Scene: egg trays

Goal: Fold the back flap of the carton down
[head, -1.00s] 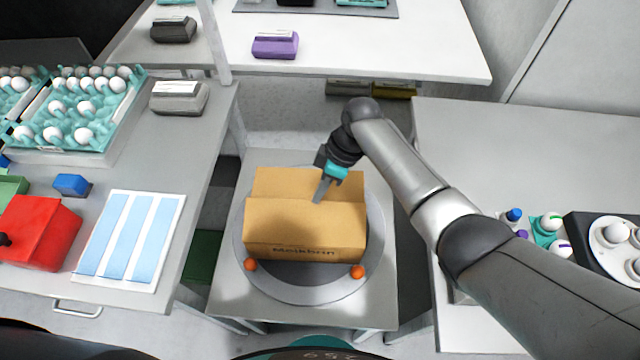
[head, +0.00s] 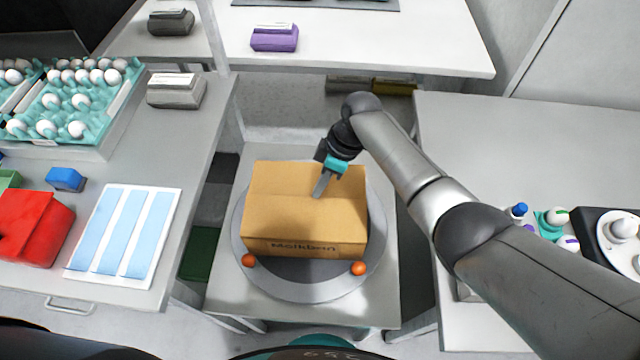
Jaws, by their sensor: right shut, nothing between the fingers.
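The brown cardboard carton (head: 290,215) sits on a round grey turntable (head: 300,290), its printed side facing me. Its back flap (head: 285,177) lies about level with the front part of the top, with a seam across the middle; I cannot tell if it is fully flat. My right gripper (head: 319,193) is shut and empty. Its fingertips point down at the carton's top near the seam, right of centre, and seem to touch or nearly touch it. My left gripper is not in view.
Two orange balls (head: 249,260) (head: 358,268) sit at the turntable's front edge. The left table holds an egg tray (head: 120,118), a red box (head: 35,228) and a blue-striped sheet (head: 122,232). The right table (head: 520,140) is clear toward the back.

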